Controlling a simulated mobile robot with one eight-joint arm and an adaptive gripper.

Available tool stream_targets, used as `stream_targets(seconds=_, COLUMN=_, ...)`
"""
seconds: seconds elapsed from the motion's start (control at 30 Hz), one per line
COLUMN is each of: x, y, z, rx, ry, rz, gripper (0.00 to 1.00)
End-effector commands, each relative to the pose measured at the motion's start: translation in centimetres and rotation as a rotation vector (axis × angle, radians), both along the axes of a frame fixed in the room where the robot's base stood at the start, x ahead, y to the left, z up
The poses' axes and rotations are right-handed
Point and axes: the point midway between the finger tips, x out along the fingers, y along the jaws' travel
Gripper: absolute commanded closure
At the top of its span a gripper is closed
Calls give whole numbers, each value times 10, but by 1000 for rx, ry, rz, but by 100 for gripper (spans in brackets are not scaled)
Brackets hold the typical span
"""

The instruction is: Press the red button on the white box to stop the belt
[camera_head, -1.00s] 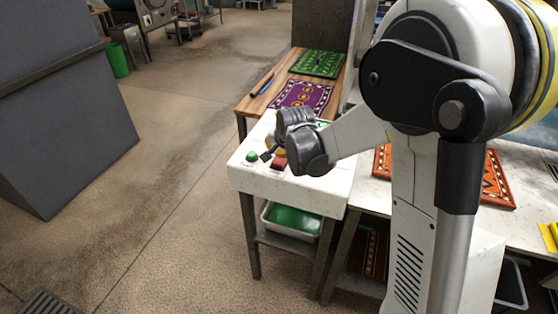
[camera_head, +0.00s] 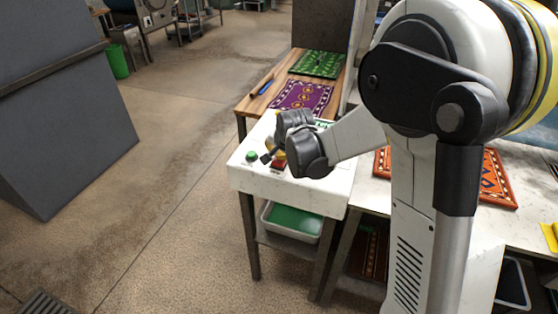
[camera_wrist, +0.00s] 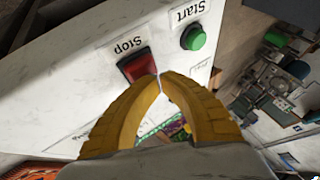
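The white box (camera_head: 253,178) stands on dark legs in the middle of the head view. Its red button (camera_head: 278,166), under the label "Stop" in the wrist view (camera_wrist: 138,66), sits near the box's front edge. My gripper (camera_wrist: 160,77) has its yellow fingers shut tip to tip with nothing between them. The tips appear just beside the red button's edge in the wrist view and overlap its corner; I cannot tell whether they touch. In the head view my wrist hides most of the fingers.
A green button (camera_head: 252,156) marked "Start" (camera_wrist: 193,38) lies beside the red one. A wooden table (camera_head: 262,97) with purple (camera_head: 303,97) and green (camera_head: 318,64) rugs is behind. A bin (camera_head: 291,221) with green contents is under the box. Open floor lies to the left.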

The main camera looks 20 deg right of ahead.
Motion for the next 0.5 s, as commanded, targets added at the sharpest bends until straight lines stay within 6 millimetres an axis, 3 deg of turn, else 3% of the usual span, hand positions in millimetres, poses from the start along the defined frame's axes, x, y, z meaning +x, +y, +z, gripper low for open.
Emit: stream_targets(seconds=0.5, x=0, y=0, z=-7, rx=0, ry=0, rz=0, gripper=100)
